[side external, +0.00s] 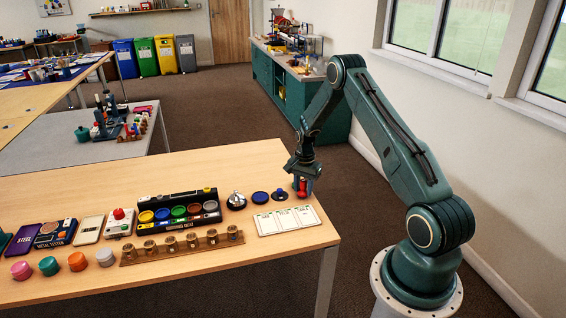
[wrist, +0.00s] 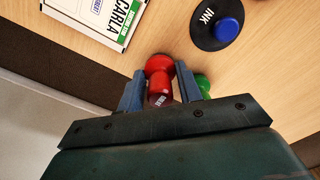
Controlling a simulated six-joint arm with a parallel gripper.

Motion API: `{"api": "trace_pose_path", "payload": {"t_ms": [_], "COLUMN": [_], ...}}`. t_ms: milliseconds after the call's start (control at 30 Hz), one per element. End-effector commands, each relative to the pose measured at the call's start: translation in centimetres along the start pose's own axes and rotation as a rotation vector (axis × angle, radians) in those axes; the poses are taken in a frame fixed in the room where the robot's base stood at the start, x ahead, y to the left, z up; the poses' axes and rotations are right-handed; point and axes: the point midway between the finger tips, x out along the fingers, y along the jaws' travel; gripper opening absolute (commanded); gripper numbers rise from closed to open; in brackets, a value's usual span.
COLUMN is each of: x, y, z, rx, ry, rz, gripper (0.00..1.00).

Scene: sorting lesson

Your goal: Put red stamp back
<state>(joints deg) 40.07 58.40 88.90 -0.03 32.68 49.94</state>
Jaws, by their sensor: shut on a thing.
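My gripper (side external: 302,182) is at the right end of the wooden table, just behind the white cards. It is shut on the red stamp (wrist: 160,66). In the wrist view the stamp's round red head sits between the two blue-grey fingers, with a darker red, lettered part nearer the palm. The stamp also shows as a small red shape below my gripper in the side view (side external: 302,188). I cannot tell whether it touches the table. A wooden rack (side external: 128,257) with several brown, knobbed pieces stands at the table's front, well left of my gripper.
White cards (side external: 287,220) lie in front. The wrist view shows a black INK disc (wrist: 205,40) and something green (wrist: 203,85) beside the right finger.

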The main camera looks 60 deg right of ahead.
Motion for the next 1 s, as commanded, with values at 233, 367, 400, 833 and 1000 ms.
{"api": "trace_pose_path", "payload": {"t_ms": [233, 367, 400, 833, 1000], "x": [0.88, 0.86, 0.89, 1.13, 1.06], "y": [-0.04, -0.03, -0.03, -0.02, -0.03], "z": [-0.03, -0.03, -0.02, -0.02, -0.02], "rx": [0.0, 0.0, 0.0, 0.0, 0.0], "ry": [0.001, 0.001, 0.001, 0.001, 0.001], "rz": [-0.002, -0.002, -0.001, -0.001, -0.001], "gripper": [0.2, 0.2, 0.2, 0.57, 0.57]}}
